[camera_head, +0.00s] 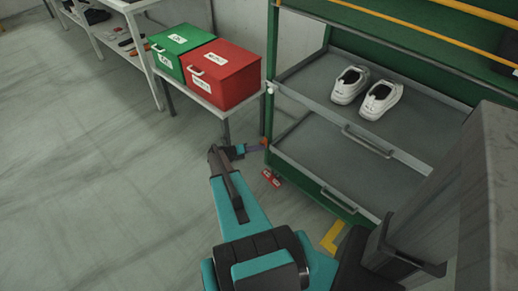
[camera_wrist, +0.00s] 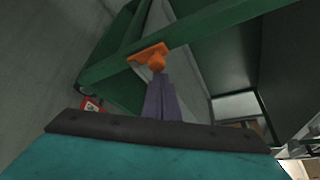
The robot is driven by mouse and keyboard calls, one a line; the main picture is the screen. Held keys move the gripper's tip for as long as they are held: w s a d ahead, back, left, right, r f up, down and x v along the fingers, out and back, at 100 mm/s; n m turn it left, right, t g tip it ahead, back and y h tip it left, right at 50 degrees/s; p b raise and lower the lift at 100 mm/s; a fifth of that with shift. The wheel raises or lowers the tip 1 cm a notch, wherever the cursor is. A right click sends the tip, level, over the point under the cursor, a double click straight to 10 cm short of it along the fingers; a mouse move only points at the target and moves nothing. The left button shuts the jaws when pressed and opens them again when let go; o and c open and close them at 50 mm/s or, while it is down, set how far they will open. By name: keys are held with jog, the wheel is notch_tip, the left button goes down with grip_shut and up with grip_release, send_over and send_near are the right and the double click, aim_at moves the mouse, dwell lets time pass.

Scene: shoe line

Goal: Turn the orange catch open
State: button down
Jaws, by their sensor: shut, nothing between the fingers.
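The orange catch (camera_wrist: 152,57) sits on the green frame of the shelf rack in the wrist view, with a rounded knob at its lower right. It also shows as a small orange spot on the rack's near left post in the head view (camera_head: 265,142). My gripper (camera_wrist: 159,80) is shut and empty, its purple-grey fingers pointing at the catch with the tips just at or below the knob. I cannot tell whether they touch it. In the head view my gripper (camera_head: 262,147) reaches in from the left beside the post. The fingertips partly cover the catch's lower side.
The green rack (camera_head: 330,196) has grey pull-out trays; white shoes (camera_head: 367,92) stand on the upper tray, and the lower tray (camera_head: 335,160) is empty. A green box (camera_head: 176,48) and a red box (camera_head: 222,72) stand on a side table. Open floor lies left.

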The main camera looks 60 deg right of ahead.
jog(key=w+a, duration=0.3)
jog(key=a, duration=0.6)
jog(key=shift+w, duration=0.15)
dwell(0.5)
